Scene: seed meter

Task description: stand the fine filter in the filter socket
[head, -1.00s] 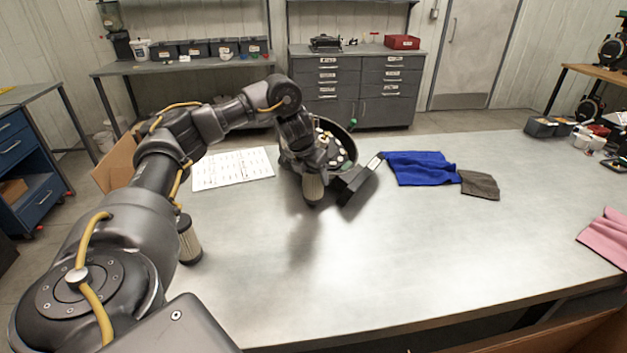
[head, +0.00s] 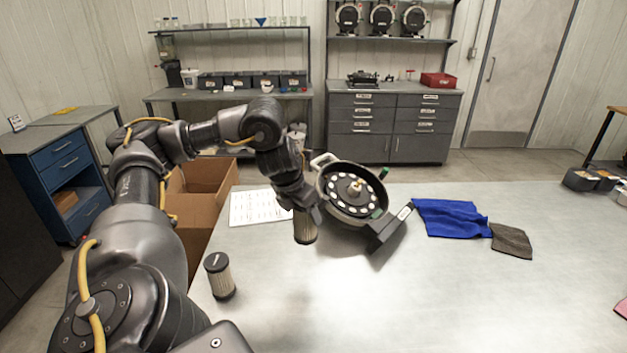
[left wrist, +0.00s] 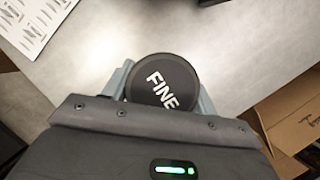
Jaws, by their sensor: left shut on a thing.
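The fine filter, a pleated cylinder with a dark cap, is held upright in my left gripper (head: 306,211). Its pleated lower part (head: 305,231) shows below the fingers in the head view. In the left wrist view its cap (left wrist: 161,78), lettered FINE, sits between the two fingers. Whether its bottom touches the table is unclear. The round seed meter (head: 354,193), with a ring of pale discs, lies just right of the gripper. I cannot make out the filter socket for certain. My right gripper is not in view.
A second, similar filter (head: 220,277) stands on the table (head: 420,295) near its left edge. A printed sheet (head: 258,207) lies behind it. A blue cloth (head: 450,218) and a grey-brown cloth (head: 512,240) lie right of the meter. The table's front middle is clear.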

